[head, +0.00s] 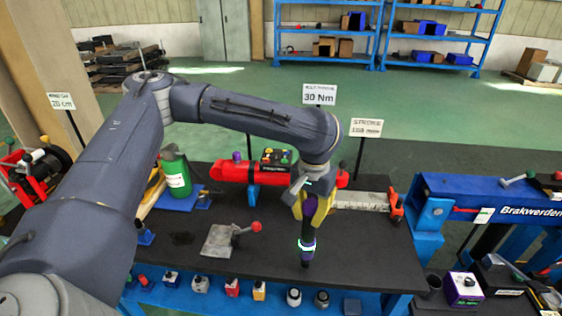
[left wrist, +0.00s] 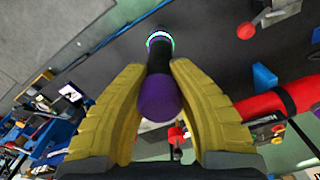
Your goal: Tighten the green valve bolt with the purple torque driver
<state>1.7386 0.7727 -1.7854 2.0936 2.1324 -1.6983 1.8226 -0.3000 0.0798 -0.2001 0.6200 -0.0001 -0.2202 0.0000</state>
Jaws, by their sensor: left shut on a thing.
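My left gripper (head: 312,205) comes down from above over the dark bench. It is shut on the purple torque driver (head: 308,226), which hangs roughly upright, with a glowing ring and dark tip at its lower end. In the left wrist view the yellow fingers (left wrist: 165,85) close around the driver, its purple round end (left wrist: 160,97) nearest the camera. A dark block with several coloured round tops (head: 277,157) sits on a red cylinder behind the gripper. One top looks green, but I cannot tell for sure that it is the valve bolt. My right gripper is not visible.
A red cylinder (head: 232,171) lies across the back of the bench. A metal plate with a red-knobbed lever (head: 222,240) is left of the driver. A green bottle (head: 176,173) stands farther left. Signs on poles, one reading 30 Nm (head: 319,95), rise behind. The bench's front right is clear.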

